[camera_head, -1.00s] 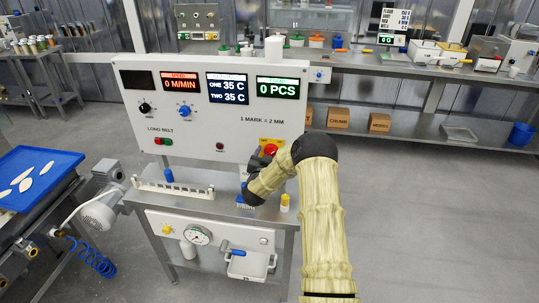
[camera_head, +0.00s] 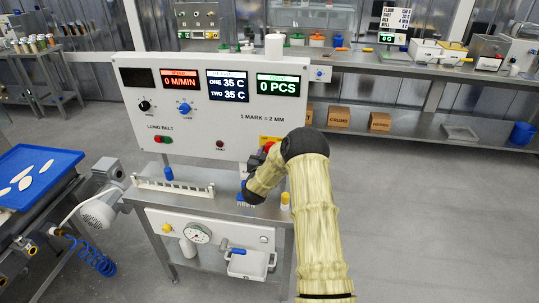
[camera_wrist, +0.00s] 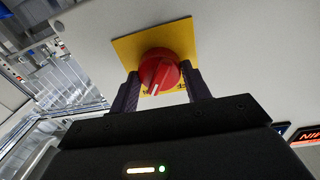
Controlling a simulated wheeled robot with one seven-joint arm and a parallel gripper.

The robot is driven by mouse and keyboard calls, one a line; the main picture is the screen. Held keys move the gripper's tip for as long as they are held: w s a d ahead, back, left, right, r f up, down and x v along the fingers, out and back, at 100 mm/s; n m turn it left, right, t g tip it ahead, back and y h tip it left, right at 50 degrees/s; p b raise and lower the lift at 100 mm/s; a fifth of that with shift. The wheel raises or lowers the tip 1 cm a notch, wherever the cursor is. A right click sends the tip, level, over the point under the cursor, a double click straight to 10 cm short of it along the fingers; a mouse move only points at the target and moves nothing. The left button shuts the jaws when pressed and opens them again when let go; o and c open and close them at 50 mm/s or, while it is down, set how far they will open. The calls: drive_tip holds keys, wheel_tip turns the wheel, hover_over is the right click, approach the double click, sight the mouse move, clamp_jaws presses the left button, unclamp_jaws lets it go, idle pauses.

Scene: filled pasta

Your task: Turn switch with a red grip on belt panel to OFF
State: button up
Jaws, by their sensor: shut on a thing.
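The switch has a round red grip (camera_wrist: 158,70) with a white line on it, mounted on a square yellow plate (camera_wrist: 126,48). In the wrist view the white line slants toward the lower edge of the picture. Lettering on the plate is mostly covered by the grip and a finger. My gripper (camera_wrist: 162,78) has one dark finger on each side of the red grip and is shut on it. In the head view the yellow plate (camera_head: 265,139) shows at the lower right of the white belt panel (camera_head: 215,133); my arm covers most of the switch.
The panel also bears a black knob (camera_head: 144,105), a blue knob (camera_head: 185,111), green and red buttons (camera_head: 163,140) and lit displays reading 0 M/MIN and 0 PCS. A yellow-topped bottle (camera_head: 285,199) stands on the bench close to my arm. Floor on the right is clear.

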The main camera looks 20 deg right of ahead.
drive_tip(key=shift+f+n+t+b, duration=0.1)
drive_tip(key=shift+n+t+b, duration=0.25)
drive_tip(key=shift+n+b, duration=2.5)
drive_tip(key=shift+f+n+t+p, duration=0.1)
drive_tip(key=shift+n+t, duration=0.25)
drive_tip(key=shift+n, duration=5.4)
drive_tip(key=o, duration=1)
drive_tip(key=shift+c, duration=0.2)
